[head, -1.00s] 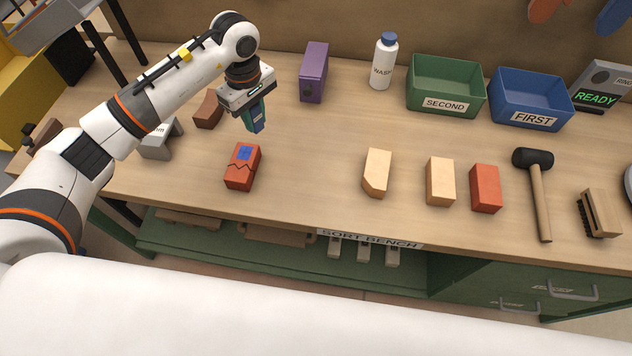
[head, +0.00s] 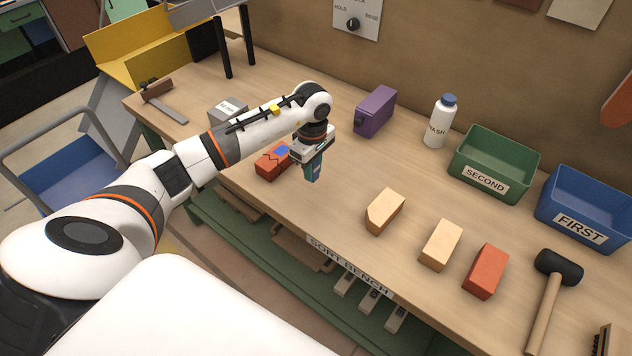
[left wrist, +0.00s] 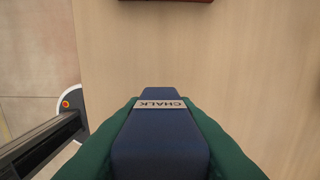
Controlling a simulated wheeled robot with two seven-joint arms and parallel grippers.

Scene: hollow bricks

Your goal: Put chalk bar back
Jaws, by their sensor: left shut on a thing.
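My left gripper (head: 313,170) hangs above the bench, fingers pointing down, just right of the cracked red brick in the head view. It is shut on the chalk bar. In the left wrist view the chalk bar (left wrist: 160,145) is dark blue with a pale "CHALK" label, clasped between green fingers. In the head view the fingers mostly hide the bar. My right gripper is not in view.
The red brick with a blue mark (head: 272,161) lies close by. A purple box (head: 375,111), white bottle (head: 439,123), green SECOND bin (head: 492,178) and blue FIRST bin (head: 584,222) stand behind. Two tan bricks (head: 384,211) (head: 441,245), another red brick (head: 486,271) and a mallet (head: 552,285) lie rightward.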

